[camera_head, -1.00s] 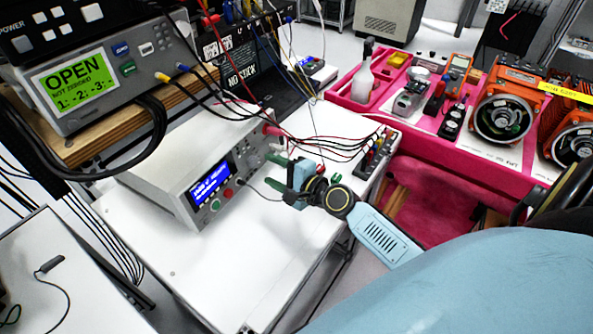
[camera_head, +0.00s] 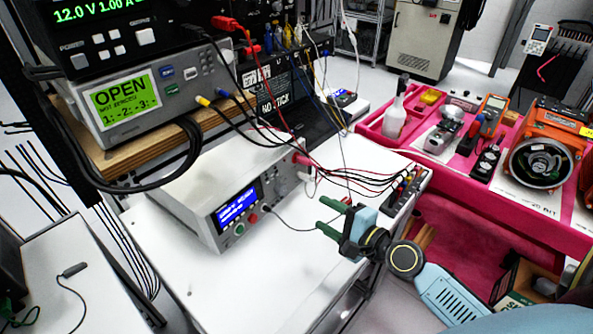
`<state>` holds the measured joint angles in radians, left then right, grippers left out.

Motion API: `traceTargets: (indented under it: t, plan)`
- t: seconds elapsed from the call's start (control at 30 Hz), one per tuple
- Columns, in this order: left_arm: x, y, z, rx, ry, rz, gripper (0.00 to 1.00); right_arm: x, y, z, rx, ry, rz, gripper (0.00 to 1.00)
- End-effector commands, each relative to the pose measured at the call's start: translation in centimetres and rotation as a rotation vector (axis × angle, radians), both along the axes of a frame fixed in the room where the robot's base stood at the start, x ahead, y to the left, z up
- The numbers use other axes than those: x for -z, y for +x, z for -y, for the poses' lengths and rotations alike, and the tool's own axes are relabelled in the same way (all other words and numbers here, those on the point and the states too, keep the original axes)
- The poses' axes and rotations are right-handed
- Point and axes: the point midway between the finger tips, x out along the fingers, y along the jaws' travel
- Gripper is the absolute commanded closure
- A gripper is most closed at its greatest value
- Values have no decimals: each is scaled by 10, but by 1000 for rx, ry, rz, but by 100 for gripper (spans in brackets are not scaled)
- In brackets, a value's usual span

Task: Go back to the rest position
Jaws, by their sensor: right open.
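My right gripper (camera_head: 326,216) shows at the centre right, above the right side of the white table (camera_head: 250,275). Its two green fingers point left and stand apart, with nothing between them. The blue and black wrist and light blue forearm run down to the lower right. The fingers are to the right of a white bench instrument (camera_head: 195,205) with a blue lit screen, and apart from it. My left gripper is not in view.
Red and black leads run to a small terminal block (camera_head: 404,190) at the table's right edge, close behind my right wrist. A pink workbench (camera_head: 455,215) with a motor (camera_head: 541,160), multimeter (camera_head: 491,112) and bottle (camera_head: 396,115) stands right. The table's front is clear.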

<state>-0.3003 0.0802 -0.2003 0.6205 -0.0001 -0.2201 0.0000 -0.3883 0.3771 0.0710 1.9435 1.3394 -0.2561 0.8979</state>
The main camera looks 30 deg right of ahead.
Motion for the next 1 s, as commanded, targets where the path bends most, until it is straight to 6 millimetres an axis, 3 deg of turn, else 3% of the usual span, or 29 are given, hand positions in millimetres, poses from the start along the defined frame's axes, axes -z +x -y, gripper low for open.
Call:
traceTargets:
  t: [0.17,0.27,0.37,0.5,0.6,0.8,1.0]
  plan:
    - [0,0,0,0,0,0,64,0,0,-2,-5,-6,0,50]
    - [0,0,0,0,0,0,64,3,-7,-16,-61,-73,-6,50]
    - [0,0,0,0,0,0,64,10,-24,-50,-202,-251,-19,50]
    - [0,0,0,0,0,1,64,31,-66,-99,-484,-643,-50,50]
    - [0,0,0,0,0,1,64,45,-98,-114,-674,-922,-87,50]
    - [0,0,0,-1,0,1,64,57,-142,-109,-919,-1292,-189,50]
    - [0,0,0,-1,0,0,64,55,-174,-92,-1077,-1505,-305,50]
